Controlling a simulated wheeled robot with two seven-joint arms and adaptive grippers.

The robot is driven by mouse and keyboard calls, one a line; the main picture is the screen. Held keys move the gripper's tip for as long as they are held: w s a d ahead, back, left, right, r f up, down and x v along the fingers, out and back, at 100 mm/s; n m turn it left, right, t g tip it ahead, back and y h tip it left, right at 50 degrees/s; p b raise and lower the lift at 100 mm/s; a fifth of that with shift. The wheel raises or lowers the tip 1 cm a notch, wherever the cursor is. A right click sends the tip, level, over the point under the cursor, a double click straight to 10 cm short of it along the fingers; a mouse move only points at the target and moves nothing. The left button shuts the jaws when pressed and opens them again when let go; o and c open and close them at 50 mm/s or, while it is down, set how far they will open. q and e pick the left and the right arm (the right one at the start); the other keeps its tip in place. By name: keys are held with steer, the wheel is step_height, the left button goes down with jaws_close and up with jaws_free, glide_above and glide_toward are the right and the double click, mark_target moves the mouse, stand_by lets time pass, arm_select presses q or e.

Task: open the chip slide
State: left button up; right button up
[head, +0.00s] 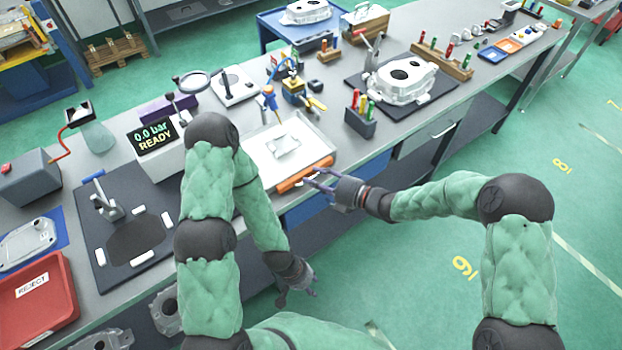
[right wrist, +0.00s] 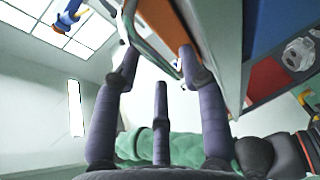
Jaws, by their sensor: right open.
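A white tray (head: 262,158) with a pale part in it sits at the bench's front edge. An orange bar (head: 306,175) runs along its front side and looks like the chip slide's front. My right gripper (head: 316,181) is open at the bar's right half. In the right wrist view its spread fingers (right wrist: 160,58) reach up toward the orange bar (right wrist: 172,24) and a thin metal handle beside it. I cannot tell whether they touch. My left gripper (head: 298,294) hangs low in front of the bench, empty, its fingers apart.
A display box (head: 156,137) reading "0.0 bar READY" stands left of the tray. A dark holder (head: 360,122) with coloured tools and a casting (head: 402,80) stand to the right. A red reject bin (head: 38,302) is at lower left. The floor before the bench is clear.

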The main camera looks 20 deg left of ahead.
steer(key=shift+x, duration=1.05)
jaws_close()
steer(key=s+d+b, duration=0.1)
steer(key=s+d, duration=0.3)
steer(key=d, duration=0.1)
steer(key=shift+d, duration=0.15)
jaws_free()
